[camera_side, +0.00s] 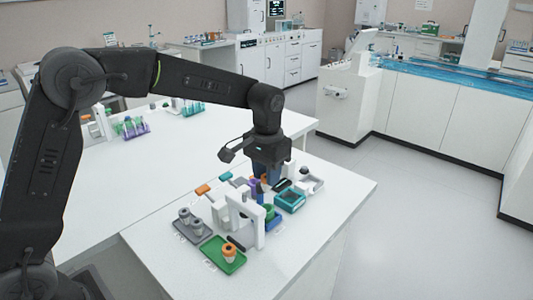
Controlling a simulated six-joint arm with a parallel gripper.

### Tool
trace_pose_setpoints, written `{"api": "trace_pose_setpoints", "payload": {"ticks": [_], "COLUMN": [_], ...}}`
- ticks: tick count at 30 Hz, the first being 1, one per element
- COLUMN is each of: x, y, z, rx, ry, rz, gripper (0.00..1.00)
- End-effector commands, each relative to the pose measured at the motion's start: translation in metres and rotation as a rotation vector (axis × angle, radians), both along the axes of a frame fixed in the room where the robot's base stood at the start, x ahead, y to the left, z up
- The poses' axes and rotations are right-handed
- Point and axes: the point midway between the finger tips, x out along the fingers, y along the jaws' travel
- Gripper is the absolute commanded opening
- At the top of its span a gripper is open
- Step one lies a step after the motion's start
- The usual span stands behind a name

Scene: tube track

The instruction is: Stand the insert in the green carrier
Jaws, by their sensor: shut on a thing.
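My gripper (267,180) points down over the middle of the crowded front table. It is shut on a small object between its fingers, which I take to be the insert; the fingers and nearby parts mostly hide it. A green round holder (270,212), which may be the green carrier, stands in a blue base just below and in front of the gripper. I cannot tell for certain which green item is the carrier.
A white arch-shaped frame (259,231) stands close in front of my gripper. A grey tray (183,235) with grey cylinders is at left, a teal tray (290,201) at right. An orange block (202,189) lies behind. The table's right side is bare.

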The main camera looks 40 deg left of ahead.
Motion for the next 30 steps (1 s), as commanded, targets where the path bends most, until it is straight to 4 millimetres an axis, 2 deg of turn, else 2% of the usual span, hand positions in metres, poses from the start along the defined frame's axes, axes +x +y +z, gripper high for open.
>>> {"api": "trace_pose_setpoints", "payload": {"ticks": [21,30], "x": [0.000,0.000], "y": [0.000,0.000], "z": [-0.061,-0.071], "rx": [0.000,0.000], "ry": [0.001,-0.001], "rz": [0.000,0.000], "gripper": [0.14,0.14]}}
